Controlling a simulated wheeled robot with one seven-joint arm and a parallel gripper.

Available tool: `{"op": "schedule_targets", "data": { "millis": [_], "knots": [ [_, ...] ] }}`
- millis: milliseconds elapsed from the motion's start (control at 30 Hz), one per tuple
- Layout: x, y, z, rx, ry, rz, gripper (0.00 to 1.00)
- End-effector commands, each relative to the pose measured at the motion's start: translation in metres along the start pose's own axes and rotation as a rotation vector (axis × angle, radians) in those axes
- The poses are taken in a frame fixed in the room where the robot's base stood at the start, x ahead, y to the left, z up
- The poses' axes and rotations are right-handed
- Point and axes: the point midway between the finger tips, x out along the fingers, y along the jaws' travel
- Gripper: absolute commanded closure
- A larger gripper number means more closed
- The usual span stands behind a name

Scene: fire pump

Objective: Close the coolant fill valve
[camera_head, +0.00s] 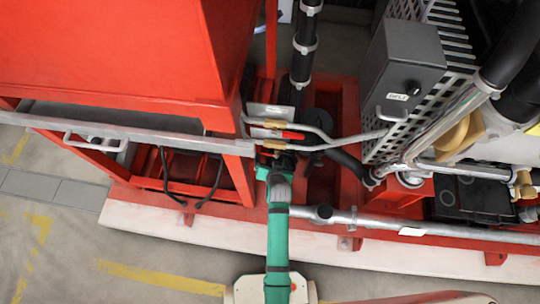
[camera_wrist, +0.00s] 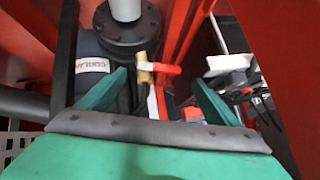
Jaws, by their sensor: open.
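A brass valve body (camera_wrist: 144,70) with a red lever (camera_wrist: 167,69) shows ahead of my gripper in the wrist view. The lever points right in that view. In the head view a red lever (camera_head: 293,136) lies by brass fittings (camera_head: 273,123) on grey pipes. I cannot tell for certain which fitting there is the coolant fill valve. My gripper (camera_wrist: 158,80) is open, its green fingers apart, with the valve seen between and beyond the tips. No contact with the lever shows. In the head view my gripper (camera_head: 273,160) reaches the brass fittings from below, hiding part of them.
A red tank (camera_head: 120,50), grey rail (camera_head: 150,135) and grey box (camera_head: 403,70) crowd the area. Open floor (camera_head: 60,245) lies lower left.

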Motion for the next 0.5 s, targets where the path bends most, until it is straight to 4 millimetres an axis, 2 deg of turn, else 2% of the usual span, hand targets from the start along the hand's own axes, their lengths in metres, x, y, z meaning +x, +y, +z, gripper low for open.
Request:
{"op": "schedule_targets", "data": {
  "millis": [33, 200, 500],
  "knots": [
    [0.010, 0.000, -0.001, 0.000, 0.001, 0.000, 0.15],
    [0.035, 0.000, -0.001, 0.000, 0.001, 0.000, 0.15],
    [0.054, -0.003, 0.000, -0.004, 0.000, -0.004, 0.15]
  ]
}}
